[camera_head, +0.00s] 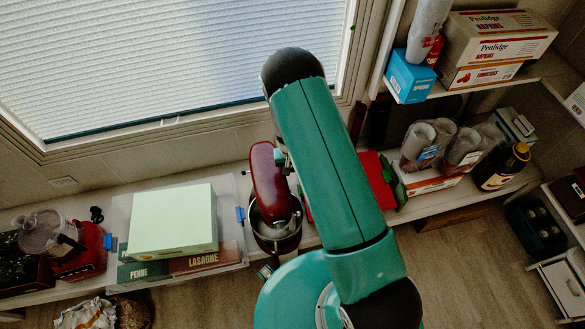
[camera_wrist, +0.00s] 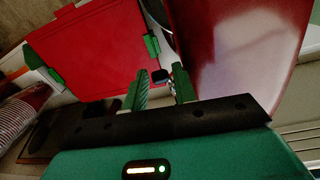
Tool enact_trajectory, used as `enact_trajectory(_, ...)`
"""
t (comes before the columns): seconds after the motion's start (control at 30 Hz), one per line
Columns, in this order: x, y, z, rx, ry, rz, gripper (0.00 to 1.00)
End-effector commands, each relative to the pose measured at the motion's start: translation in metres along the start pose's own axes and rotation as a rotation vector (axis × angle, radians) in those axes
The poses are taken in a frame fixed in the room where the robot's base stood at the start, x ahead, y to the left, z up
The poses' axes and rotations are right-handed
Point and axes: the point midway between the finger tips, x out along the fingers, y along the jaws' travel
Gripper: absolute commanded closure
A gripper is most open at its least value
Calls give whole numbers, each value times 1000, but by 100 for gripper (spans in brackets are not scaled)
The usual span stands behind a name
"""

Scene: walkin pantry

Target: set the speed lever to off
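The red stand mixer (camera_head: 268,185) stands on the counter below the window, with a metal bowl (camera_head: 275,225) under its head. In the wrist view its glossy red body (camera_wrist: 240,45) fills the upper right. A small dark knob (camera_wrist: 160,75), apparently the speed lever's end, shows beside the mixer body. My gripper (camera_wrist: 162,82) is open, its green ribbed fingers either side of the knob in the picture. I cannot tell whether either finger touches it. The lever's shaft and setting marks are not readable. In the head view my arm hides most of the gripper.
A red flat object with green clips (camera_wrist: 90,50) lies close left of the fingers. Left of the mixer are a pale green box (camera_head: 172,222), pasta boxes and a red food processor (camera_head: 85,255). Right are stacked cups (camera_head: 420,145) and a dark bottle (camera_head: 500,168).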

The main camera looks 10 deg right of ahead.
Motion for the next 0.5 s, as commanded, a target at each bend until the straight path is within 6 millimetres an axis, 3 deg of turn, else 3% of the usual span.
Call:
enact_trajectory(0.33, 6, 0, -1, 0, -1, 0, 72)
enact_trajectory(0.47, 6, 0, -1, 0, -1, 0, 98)
enact_trajectory(0.5, 6, 0, -1, 0, -1, 0, 100)
